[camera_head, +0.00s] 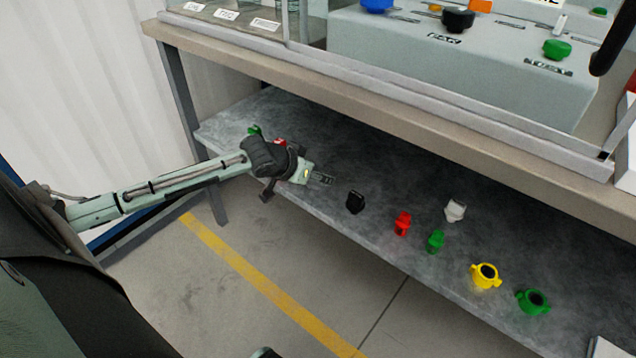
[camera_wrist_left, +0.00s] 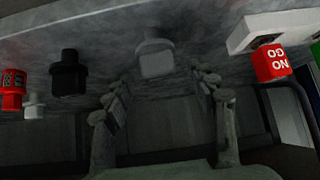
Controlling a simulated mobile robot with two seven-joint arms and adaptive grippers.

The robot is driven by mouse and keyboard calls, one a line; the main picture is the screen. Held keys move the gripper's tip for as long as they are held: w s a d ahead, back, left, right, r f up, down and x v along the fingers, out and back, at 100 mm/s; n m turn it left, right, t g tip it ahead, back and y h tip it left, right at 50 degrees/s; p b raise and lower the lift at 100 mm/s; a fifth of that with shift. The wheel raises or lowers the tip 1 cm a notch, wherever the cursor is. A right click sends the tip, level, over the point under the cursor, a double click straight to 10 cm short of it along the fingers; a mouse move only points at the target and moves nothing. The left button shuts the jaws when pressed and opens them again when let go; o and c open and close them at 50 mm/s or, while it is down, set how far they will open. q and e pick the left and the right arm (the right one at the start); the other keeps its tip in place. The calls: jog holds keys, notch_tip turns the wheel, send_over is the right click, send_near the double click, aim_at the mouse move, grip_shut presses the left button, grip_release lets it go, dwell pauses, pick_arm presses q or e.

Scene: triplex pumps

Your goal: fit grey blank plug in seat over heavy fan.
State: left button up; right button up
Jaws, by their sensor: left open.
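In the head view my left gripper (camera_head: 322,179) is low over the grey shelf, left of a black plug (camera_head: 355,201). I cannot pick out the grey plug there. The black plug also shows in the left wrist view (camera_wrist_left: 68,75). On the panel above, a black knob (camera_head: 458,19) stands over a "FAN" label (camera_head: 445,38). I cannot make out the seat.
Red (camera_head: 402,223), green (camera_head: 436,241) and white (camera_head: 455,209) plugs stand on the shelf (camera_head: 330,125). Yellow (camera_head: 485,276) and green (camera_head: 532,301) ring pieces lie further right. The bench edge (camera_head: 400,100) overhangs the shelf.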

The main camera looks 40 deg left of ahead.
pick_arm(q)
jog(key=x, duration=0.4)
jog(key=shift+s+f+b, duration=0.1)
jog(key=shift+b, duration=0.3)
jog(key=shift+w+f, duration=0.4)
jog(key=c, duration=1.3)
pick_arm(e)
jog(key=v, duration=0.2)
jog(key=shift+s+d+r, duration=0.1)
jog(key=shift+s+r, duration=0.15)
jog(key=shift+s, duration=0.05)
pick_arm(q)
jog(key=shift+r, duration=0.1)
